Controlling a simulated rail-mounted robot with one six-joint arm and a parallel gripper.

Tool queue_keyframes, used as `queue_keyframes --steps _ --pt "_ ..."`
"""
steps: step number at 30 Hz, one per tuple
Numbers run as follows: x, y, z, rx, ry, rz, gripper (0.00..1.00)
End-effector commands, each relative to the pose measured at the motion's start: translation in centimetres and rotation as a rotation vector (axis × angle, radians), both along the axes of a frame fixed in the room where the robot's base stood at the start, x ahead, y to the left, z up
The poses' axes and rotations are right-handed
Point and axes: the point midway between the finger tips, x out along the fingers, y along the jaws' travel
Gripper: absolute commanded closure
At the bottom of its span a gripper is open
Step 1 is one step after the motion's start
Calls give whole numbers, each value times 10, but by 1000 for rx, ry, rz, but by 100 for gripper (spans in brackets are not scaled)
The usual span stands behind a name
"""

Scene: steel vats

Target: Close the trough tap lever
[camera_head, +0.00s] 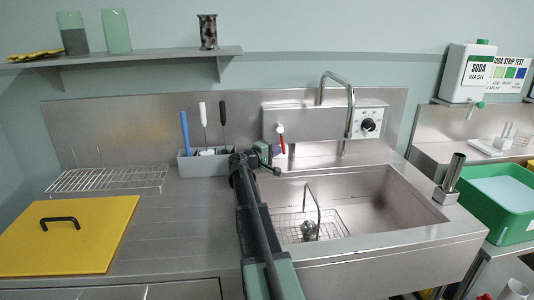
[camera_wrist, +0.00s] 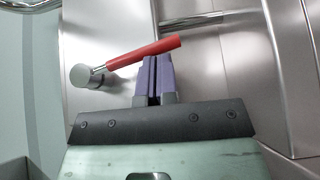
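The trough tap lever has a red handle (camera_wrist: 145,53) and a round metal hub (camera_wrist: 82,75). In the wrist view it slants up to the right across the tips of my gripper (camera_wrist: 154,62). The two purple fingers lie close together with only a thin dark gap, and nothing shows between them. The fingertips are at or just behind the handle; I cannot tell whether they touch it. In the head view the red lever (camera_head: 280,130) is on the front of the steel wall panel, and my gripper (camera_head: 272,160) is just below it, its fingers hard to make out.
A steel trough (camera_head: 370,200) with a wire basket (camera_head: 312,228) lies right of my arm. A curved spout (camera_head: 350,105) and a dial (camera_head: 369,124) are right of the lever.

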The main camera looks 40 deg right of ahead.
Motion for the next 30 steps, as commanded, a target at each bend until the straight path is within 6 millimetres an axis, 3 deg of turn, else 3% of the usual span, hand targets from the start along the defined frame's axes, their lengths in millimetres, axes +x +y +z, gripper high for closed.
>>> queue_keyframes --steps 21,25,30 --pt "-2 0 -1 2 -1 -1 100" --pt "-2 18 -1 1 -1 0 100" --pt "1 62 0 1 -1 3 100"
